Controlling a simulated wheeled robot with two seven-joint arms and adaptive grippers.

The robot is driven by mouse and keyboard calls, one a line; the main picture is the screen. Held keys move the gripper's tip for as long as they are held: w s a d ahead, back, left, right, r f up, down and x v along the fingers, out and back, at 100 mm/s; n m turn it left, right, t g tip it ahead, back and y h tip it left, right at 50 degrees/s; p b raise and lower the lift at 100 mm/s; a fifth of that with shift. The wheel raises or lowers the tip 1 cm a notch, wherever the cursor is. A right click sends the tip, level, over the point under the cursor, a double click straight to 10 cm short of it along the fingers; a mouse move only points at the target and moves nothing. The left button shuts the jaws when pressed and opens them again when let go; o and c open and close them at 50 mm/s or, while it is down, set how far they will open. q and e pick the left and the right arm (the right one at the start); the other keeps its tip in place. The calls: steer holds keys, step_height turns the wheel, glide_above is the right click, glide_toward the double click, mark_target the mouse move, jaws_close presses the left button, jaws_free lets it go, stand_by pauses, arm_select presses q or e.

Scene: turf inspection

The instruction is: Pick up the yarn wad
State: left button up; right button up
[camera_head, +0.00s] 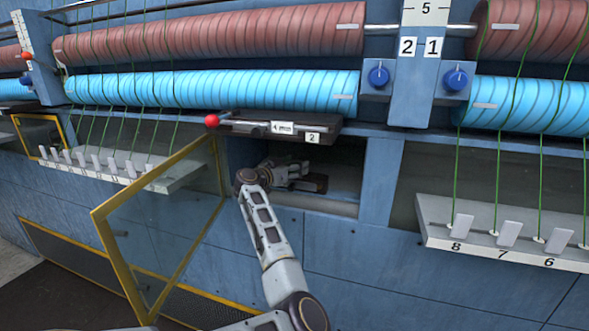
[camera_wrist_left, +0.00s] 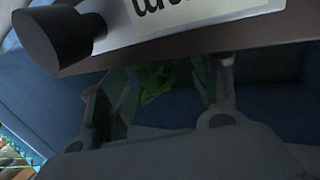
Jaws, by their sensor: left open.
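A green yarn wad (camera_wrist_left: 156,80) shows in the left wrist view, dim and partly hidden, between the two fingers of my left gripper (camera_wrist_left: 165,88). The fingers are spread apart on either side of it; I cannot tell whether either touches it. In the head view my left gripper (camera_head: 308,180) is inside the dark open compartment (camera_head: 340,192), under the drawer-like ledge with the label 2. The yarn wad cannot be made out in the head view. My right gripper is in neither view.
A yellow-framed clear door (camera_head: 104,252) stands open left of my arm. A ledge (camera_head: 332,128) with a red knob (camera_head: 211,121) overhangs the compartment; its dark edge is close above the gripper. Blue rollers (camera_head: 215,89) and green yarns are above. A white numbered shelf (camera_head: 480,245) juts out at right.

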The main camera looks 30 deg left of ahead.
arm_select(q)
steer(key=c, duration=0.9)
steer(key=shift+o, duration=0.2)
steer(key=shift+w+r, duration=0.1)
